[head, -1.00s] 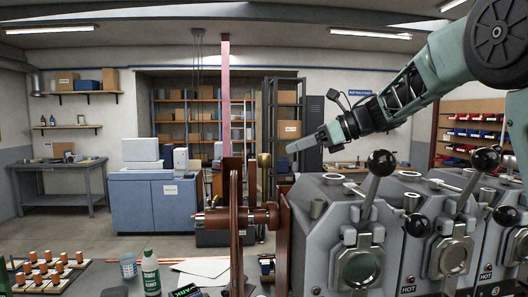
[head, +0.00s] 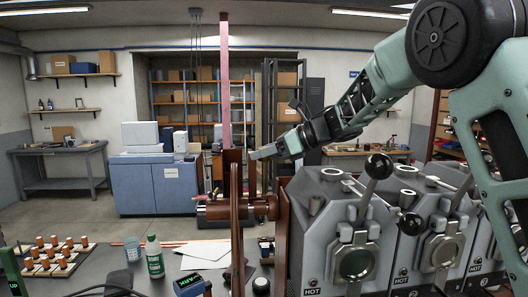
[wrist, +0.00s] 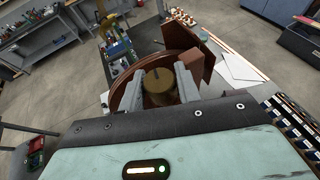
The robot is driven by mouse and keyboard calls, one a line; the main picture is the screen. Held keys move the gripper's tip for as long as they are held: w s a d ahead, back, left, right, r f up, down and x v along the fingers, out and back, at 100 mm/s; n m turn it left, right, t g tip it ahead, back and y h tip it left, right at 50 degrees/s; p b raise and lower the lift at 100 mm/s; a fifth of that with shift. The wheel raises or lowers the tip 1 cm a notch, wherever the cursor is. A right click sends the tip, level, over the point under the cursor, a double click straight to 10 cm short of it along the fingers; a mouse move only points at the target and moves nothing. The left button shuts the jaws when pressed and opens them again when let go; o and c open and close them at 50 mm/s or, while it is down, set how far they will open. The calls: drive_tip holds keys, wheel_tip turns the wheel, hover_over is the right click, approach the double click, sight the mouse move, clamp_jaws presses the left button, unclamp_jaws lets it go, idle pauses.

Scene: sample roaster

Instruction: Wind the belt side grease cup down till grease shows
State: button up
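The brass grease cup (wrist: 159,86) shows in the wrist view as a round, dark gold cap with a small mark on top. My gripper (wrist: 160,80) has its two grey fingers on either side of the cup. I cannot tell whether the fingers press on it or stand slightly apart. In the head view my gripper (head: 254,154) reaches left to the top of the brown bearing post, and its fingers hide the cup. No grease can be made out.
A rust-brown wheel (head: 236,228) stands just left of the post, and it curves behind the fingers in the wrist view (wrist: 128,92). The grey roaster (head: 335,205) with ball-topped levers is close at right. A green bottle (head: 154,258) stands on the bench.

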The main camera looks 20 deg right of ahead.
drive_tip(key=c, duration=0.4)
drive_tip(key=shift+c, duration=0.2)
drive_tip(key=shift+f+b, duration=0.1)
drive_tip(key=shift+b, duration=0.3)
drive_tip(key=m+t+h+b, duration=0.1)
drive_tip(key=b, duration=0.1)
drive_tip(key=shift+f+m+t+b, duration=0.15)
drive_tip(key=shift+m+t+b, duration=0.2)
drive_tip(key=shift+m+t, duration=0.05)
drive_tip(key=m+t+h+b, duration=0.2)
drive_tip(key=shift+s+m+h, duration=0.1)
drive_tip(key=shift+m+h, duration=0.2)
drive_tip(key=m+h, duration=0.1)
drive_tip(key=m+t+h+b, duration=0.1)
drive_tip(key=shift+r+m+t+h, duration=0.2)
drive_tip(key=shift+m+t+h, duration=0.1)
drive_tip(key=shift+m, duration=0.1)
drive_tip(key=shift+m+h, duration=0.8)
drive_tip(key=shift+h, duration=0.3)
drive_tip(key=shift+m+t+h, duration=0.4)
drive_tip(key=shift+m+h, duration=0.3)
drive_tip(key=shift+h, duration=0.1)
drive_tip(key=shift+m, duration=0.3)
